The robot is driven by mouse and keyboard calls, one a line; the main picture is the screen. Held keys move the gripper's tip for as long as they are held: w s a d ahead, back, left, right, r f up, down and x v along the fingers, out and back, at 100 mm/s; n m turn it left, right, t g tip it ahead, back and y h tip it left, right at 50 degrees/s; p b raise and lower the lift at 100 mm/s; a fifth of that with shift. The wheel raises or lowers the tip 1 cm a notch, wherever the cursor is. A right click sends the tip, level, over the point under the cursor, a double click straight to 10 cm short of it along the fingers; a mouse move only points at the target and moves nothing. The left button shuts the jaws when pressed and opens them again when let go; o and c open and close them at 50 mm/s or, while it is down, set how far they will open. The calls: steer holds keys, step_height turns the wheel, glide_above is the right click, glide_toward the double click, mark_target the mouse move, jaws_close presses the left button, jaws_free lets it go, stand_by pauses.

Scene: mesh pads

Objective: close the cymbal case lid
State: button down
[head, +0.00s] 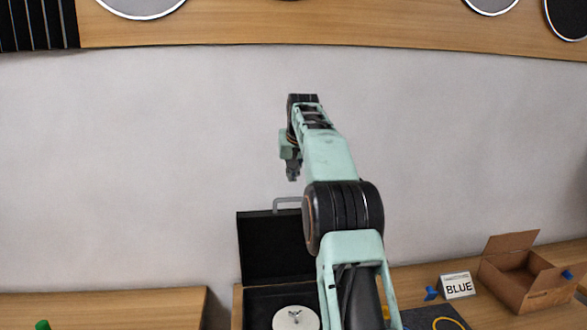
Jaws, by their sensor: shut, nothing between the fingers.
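The cymbal case lid (268,252) stands open and upright at the back of the case, with its black inner side facing me. A light grey handle (287,203) shows at its top edge. The black case base (259,300) lies on the wooden table, and a pale round disc (296,318) with a small fitting on top sits in it. My gripper (292,175) is shut and empty. It appears above the lid's top edge in the picture, apart from it. My arm hides the right part of the lid and base.
A blue object (431,293), a sign reading BLUE (457,285) and an open cardboard box (522,276) stand to the right. A dark mat (432,317) with a yellow ring lies in front. A separate wooden surface (110,308) is at left. A pale wall (130,170) rises behind.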

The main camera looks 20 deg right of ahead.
steer(key=f, duration=0.2)
steer(key=w+f+b, duration=0.1)
steer(key=f, duration=0.1)
steer(key=shift+f, duration=0.2)
steer(key=shift+s+a+f+b, duration=0.1)
steer(key=shift+s+f+b, duration=0.05)
steer(key=shift+s, duration=0.3)
steer(key=shift+s+f+b, duration=0.1)
steer(key=shift+s+b, duration=0.05)
steer(key=shift+s, duration=0.3)
steer(key=shift+f+b, duration=0.15)
steer(key=shift+b, duration=0.15)
